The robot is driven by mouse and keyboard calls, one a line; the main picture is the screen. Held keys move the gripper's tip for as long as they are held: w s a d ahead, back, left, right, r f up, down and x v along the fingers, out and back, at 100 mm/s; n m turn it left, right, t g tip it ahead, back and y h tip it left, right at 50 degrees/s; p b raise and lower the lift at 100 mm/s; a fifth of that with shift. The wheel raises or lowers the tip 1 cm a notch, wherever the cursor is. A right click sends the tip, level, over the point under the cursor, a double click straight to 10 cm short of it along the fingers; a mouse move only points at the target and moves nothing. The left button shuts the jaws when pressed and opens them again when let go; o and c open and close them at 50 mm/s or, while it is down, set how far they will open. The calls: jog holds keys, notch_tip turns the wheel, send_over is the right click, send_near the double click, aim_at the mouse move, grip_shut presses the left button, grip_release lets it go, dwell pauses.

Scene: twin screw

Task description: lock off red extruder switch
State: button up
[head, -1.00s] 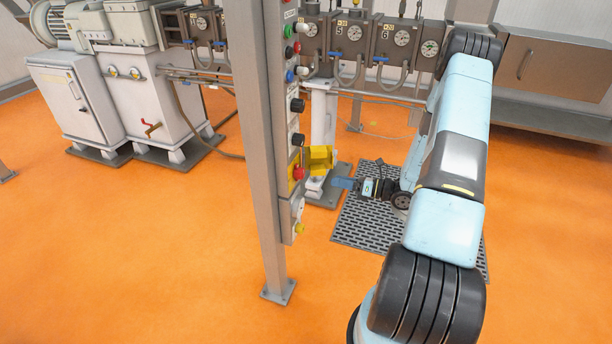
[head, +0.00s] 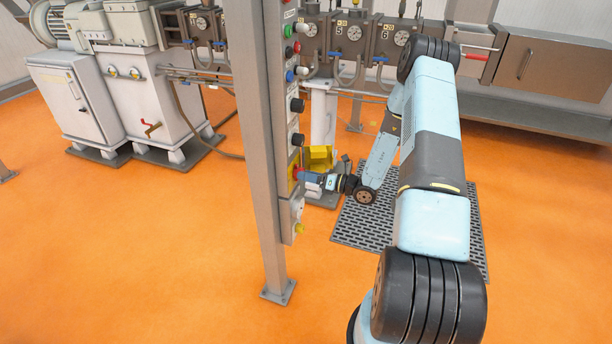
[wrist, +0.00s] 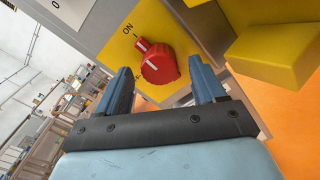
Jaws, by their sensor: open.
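The red switch (wrist: 160,66) is a round knob with a white line, on a yellow plate (wrist: 112,50) on the control panel. In the wrist view its line points toward the ON mark. My gripper (wrist: 158,80) is open, with its two blue fingers on either side of the knob's lower part. I cannot tell whether they touch it. In the head view, my gripper (head: 304,177) is at the panel's side, and the red switch (head: 295,172) is partly hidden by it.
A yellow block-shaped part (wrist: 285,45) sticks out close to the right finger; it also shows in the head view (head: 321,157). A grey post (head: 262,200) carries the panel. Other knobs (head: 297,139) sit above the switch. The orange floor is clear in front.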

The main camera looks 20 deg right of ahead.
jog(key=shift+w+a, duration=0.45)
jog(key=shift+a, duration=0.15)
